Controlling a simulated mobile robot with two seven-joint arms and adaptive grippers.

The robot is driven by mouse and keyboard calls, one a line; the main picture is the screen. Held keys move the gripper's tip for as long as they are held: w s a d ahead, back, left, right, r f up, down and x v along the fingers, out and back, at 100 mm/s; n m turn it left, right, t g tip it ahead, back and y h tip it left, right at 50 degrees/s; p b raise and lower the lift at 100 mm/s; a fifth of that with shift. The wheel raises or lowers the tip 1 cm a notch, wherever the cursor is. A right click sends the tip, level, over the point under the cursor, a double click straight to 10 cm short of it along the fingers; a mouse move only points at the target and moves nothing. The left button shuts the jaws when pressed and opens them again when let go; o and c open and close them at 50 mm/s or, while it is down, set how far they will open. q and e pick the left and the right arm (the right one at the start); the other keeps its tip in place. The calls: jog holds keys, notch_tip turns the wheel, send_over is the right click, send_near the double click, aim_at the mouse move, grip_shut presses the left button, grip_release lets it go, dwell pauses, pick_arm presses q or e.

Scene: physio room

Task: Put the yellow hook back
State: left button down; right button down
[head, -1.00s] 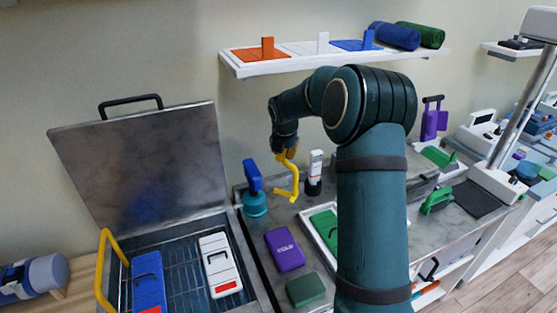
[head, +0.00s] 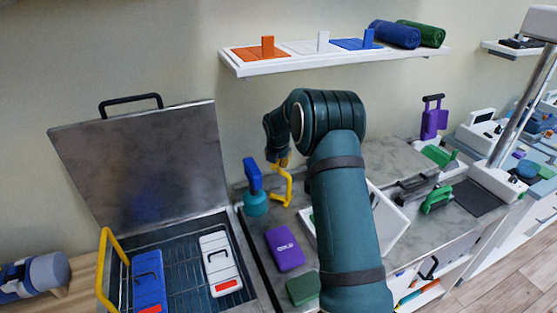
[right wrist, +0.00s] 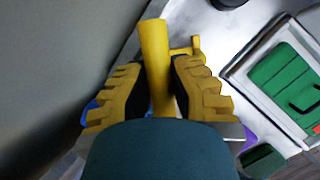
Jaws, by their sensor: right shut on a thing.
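The yellow hook (head: 288,188) hangs below my right gripper (head: 282,163) in the head view, above the grey counter and just right of a blue-and-teal bottle-like object (head: 254,190). In the right wrist view, my right gripper (right wrist: 158,95) has its two ridged yellow fingers shut on the shaft of the yellow hook (right wrist: 154,55). A short side piece of the hook shows to the right of the shaft. My left gripper is in neither view.
An open steel tank (head: 190,285) holds blue and white packs, with a yellow bar (head: 104,270) at its left. A purple cold pack (head: 284,248) and green block (head: 303,288) lie on the counter. A wall shelf (head: 330,60) is above; a white tray (right wrist: 262,75) is partly hidden.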

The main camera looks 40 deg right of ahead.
jog(key=c, duration=1)
grip_release()
jog(key=shift+f, duration=0.15)
jog(key=shift+s+a+r, duration=0.1)
jog(key=shift+r, duration=0.45)
jog(key=v, duration=1.1)
jog(key=shift+r, duration=0.1)
